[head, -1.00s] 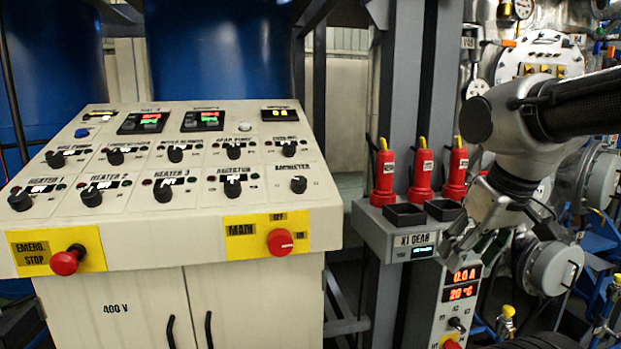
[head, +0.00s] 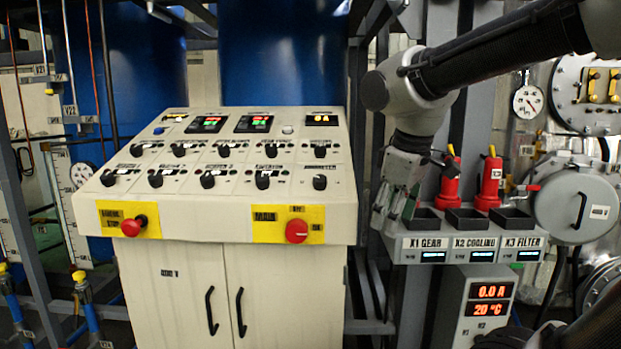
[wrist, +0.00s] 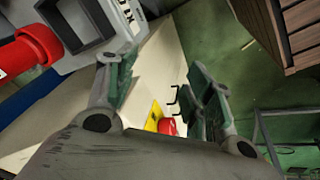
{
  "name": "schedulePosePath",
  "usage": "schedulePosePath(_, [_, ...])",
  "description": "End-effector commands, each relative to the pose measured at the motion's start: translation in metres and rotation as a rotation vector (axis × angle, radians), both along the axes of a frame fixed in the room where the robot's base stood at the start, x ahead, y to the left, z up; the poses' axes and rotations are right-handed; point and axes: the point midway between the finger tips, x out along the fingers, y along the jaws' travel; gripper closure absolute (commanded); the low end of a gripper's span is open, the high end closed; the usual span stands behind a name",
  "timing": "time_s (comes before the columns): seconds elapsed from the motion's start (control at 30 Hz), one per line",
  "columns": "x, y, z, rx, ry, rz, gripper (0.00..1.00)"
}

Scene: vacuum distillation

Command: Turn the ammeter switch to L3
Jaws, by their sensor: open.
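The ammeter switch (head: 320,182) is a black knob at the right end of the lower row on the sloped cream control panel (head: 90,205). The ammeter label (head: 320,169) above it is too small to read its position marks. My gripper (head: 385,222) hangs to the right of the panel, beside the X1 gear box, apart from the switch. In the wrist view my gripper (wrist: 160,85) has its two fingers spread with nothing between them. The ammeter switch does not show in the wrist view.
A red main switch (head: 297,231) sticks out of the panel front, with a red emergency stop (head: 131,227) at the left. Red fittings (head: 489,185) and black trays (head: 467,219) stand right of my gripper. The space above the panel is clear.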

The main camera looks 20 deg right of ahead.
Motion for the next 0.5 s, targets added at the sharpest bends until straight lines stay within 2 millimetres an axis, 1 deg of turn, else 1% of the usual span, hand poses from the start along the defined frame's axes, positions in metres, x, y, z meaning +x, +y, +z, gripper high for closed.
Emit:
schedulePosePath(0.03, [0.012,0.009,0.006,-0.031,0.007,0.074,0.48])
schedulePosePath(0.17, [0.043,0.033,0.024,-0.131,0.019,0.307,0.48])
schedulePosePath(0.3, [0.081,0.066,0.048,-0.275,0.034,0.624,0.48])
schedulePosePath(0.4, [0.105,0.088,0.066,-0.392,0.048,0.868,0.48])
schedulePosePath(0.5, [0.125,0.104,0.086,-0.512,0.07,1.105,0.48])
